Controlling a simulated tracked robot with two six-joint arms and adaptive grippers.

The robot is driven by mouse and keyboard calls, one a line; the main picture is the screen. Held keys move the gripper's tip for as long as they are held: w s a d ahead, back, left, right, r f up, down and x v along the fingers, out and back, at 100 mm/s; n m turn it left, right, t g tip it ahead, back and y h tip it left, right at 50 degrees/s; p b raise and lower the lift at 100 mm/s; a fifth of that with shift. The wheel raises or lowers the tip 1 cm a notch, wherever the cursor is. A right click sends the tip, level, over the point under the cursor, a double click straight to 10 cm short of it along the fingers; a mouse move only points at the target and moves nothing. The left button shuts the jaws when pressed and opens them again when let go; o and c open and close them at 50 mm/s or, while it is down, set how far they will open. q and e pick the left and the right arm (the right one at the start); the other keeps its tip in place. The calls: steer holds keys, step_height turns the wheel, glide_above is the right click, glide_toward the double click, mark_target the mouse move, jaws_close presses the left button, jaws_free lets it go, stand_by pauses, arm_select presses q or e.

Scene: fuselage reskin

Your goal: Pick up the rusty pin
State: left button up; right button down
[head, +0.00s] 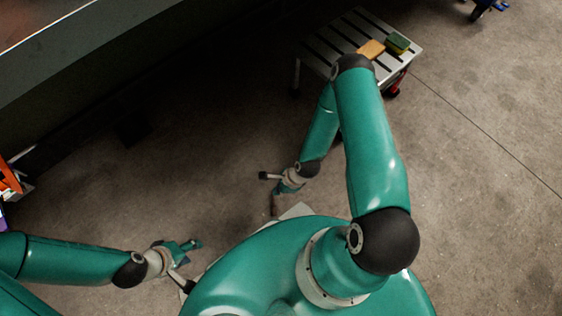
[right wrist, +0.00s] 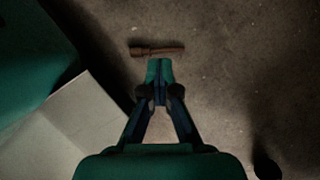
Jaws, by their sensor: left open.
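The rusty pin (right wrist: 158,50) lies on the concrete floor in the right wrist view, roughly crosswise just past my right fingertips. It is brown, with a thicker end at the left. My right gripper (right wrist: 159,66) has its fingertips together with nothing seen between them; I cannot tell its height above the floor. In the head view my right gripper (head: 282,188) points down at the floor near my base, and a small brown shape below it may be the pin. My left gripper (head: 190,246) is open and empty at the lower left, away from the pin.
A slatted metal bench (head: 330,45) stands at the top, with an orange-tan block (head: 371,49) and a green and yellow sponge (head: 397,43) on it. A large dark structure (head: 70,90) fills the upper left. The floor on the right is open.

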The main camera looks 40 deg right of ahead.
step_height(320, 180, up, 9)
steer(key=p, duration=0.2)
steer(key=shift+w+p, duration=0.15)
steer(key=shift+p, duration=0.15)
steer(key=c, duration=1.9)
jaws_free()
steer(key=shift+f, duration=0.1)
steer(key=o, duration=1.5)
steer(key=shift+d, duration=0.1)
